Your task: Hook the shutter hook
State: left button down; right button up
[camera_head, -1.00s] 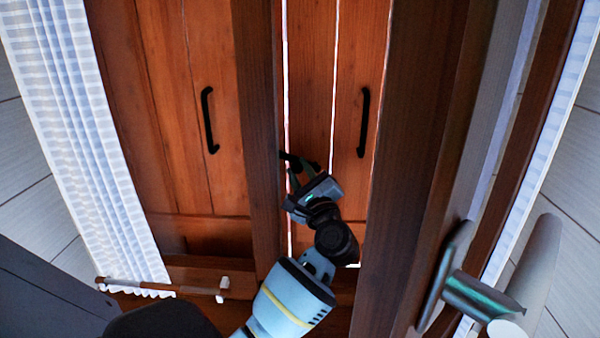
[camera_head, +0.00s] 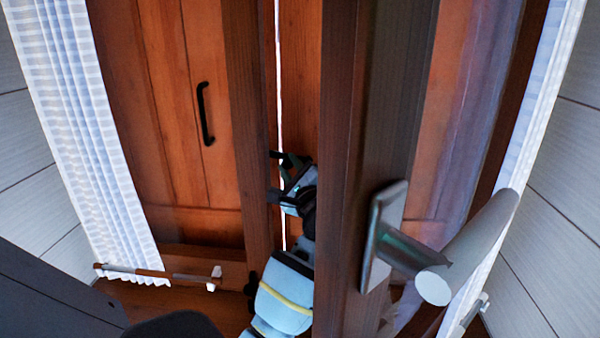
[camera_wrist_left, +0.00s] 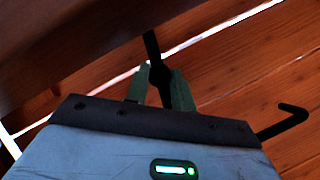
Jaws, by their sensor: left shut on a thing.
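The two wooden shutters stand behind the open window: the left shutter (camera_head: 165,120) with its black pull handle (camera_head: 206,113), and the right shutter (camera_head: 300,70) partly hidden. A bright narrow gap runs between them. My left gripper (camera_head: 284,168) is at this gap, low on the shutters. In the left wrist view, my left gripper (camera_wrist_left: 160,90) is shut on a thin black metal piece, the shutter hook (camera_wrist_left: 152,48), which stands out beyond the fingertips. The hook's far end is unclear against the dark wood. My right gripper is not in view.
A window frame (camera_head: 375,100) with a metal handle (camera_head: 390,240) stands close to the right of my left arm and overlaps it. A white curtain (camera_head: 85,130) hangs at the left. A bent black bar (camera_wrist_left: 285,122) shows at right in the wrist view.

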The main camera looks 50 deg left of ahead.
pick_arm(q)
jog(key=shift+f+n+g+h+b, duration=0.4)
jog(key=shift+n+h+b, duration=0.1)
jog(key=shift+n, duration=0.7)
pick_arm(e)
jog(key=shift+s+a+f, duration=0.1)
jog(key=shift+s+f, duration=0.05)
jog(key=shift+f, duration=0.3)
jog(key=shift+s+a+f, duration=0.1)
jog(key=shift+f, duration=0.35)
pick_arm(q)
jog(key=c, duration=1.2)
grip_release()
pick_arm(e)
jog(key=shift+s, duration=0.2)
pick_arm(q)
jog(key=shift+r, duration=0.1)
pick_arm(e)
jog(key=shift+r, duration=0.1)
